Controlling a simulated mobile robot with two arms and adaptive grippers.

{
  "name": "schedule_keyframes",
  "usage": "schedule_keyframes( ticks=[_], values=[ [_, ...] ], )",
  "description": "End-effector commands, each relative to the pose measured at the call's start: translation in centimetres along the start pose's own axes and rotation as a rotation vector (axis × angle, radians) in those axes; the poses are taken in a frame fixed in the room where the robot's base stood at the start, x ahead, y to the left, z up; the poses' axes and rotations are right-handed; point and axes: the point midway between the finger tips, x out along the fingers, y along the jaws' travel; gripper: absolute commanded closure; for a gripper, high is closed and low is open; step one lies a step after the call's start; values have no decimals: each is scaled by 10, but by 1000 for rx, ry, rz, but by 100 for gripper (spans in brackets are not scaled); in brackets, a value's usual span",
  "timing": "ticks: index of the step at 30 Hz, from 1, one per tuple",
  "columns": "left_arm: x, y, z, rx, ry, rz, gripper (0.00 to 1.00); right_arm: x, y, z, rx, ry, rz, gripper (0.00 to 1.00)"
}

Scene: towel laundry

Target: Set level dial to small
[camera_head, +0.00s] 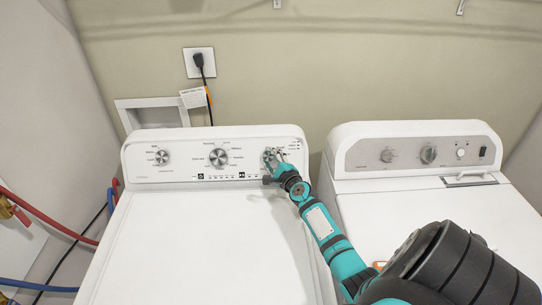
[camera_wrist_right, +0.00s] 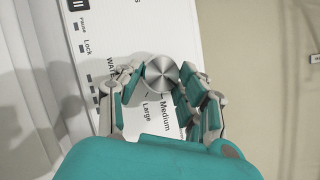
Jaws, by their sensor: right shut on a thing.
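The level dial (camera_wrist_right: 160,73) is a round brushed-metal knob on the washer's white panel. In the right wrist view it sits between the two fingers of my right gripper (camera_wrist_right: 158,82), which is shut on it. The words Medium and Large show beside the dial; the word Small and the dial's pointer cannot be made out. In the head view my right gripper (camera_head: 272,164) is at the right end of the left machine's control panel (camera_head: 190,143) and partly hides the dial. My left gripper is not in view.
Two more dials, one at left (camera_head: 162,157) and one in the middle (camera_head: 218,157), sit on the same panel. A dryer (camera_head: 440,205) with its own knobs stands at right. Red (camera_head: 40,217) and blue hoses run at far left. The washer lid (camera_head: 205,240) is clear.

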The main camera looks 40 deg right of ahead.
Motion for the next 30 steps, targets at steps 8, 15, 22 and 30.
schedule_keyframes(
  ticks=[8, 15, 22, 30],
  values=[
    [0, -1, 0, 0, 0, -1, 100, 0, -1, 1, -2, -1, -2, 55],
    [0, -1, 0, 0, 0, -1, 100, 0, 0, 0, -1, -1, -1, 39],
    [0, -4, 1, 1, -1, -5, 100, -4, 0, 1, 1, -1, -1, 39],
    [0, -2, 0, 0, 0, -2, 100, -51, 2, 0, 2, 0, 0, 39]
  ],
)
